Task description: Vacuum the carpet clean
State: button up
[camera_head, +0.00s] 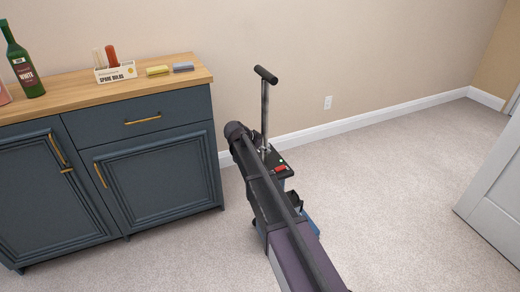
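An upright vacuum stands on the carpet near the back wall, right of the cabinet. Its black T-shaped handle (265,75) tops a thin grey pole, and a red part (281,168) shows on its dark body. My dark purple arm reaches up from the bottom and covers much of the vacuum's lower body. A blue edge shows low on the right of the arm. My gripper cannot be made out, so I cannot tell whether it touches the vacuum. The light beige carpet (390,200) covers the floor; no distinct dirt shows on it.
A dark blue cabinet (158,160) with a wooden top stands at left. A white door (492,195) stands at right. Open carpet lies between arm and door.

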jog(key=o, duration=0.3)
jog(key=shift+w, duration=0.15)
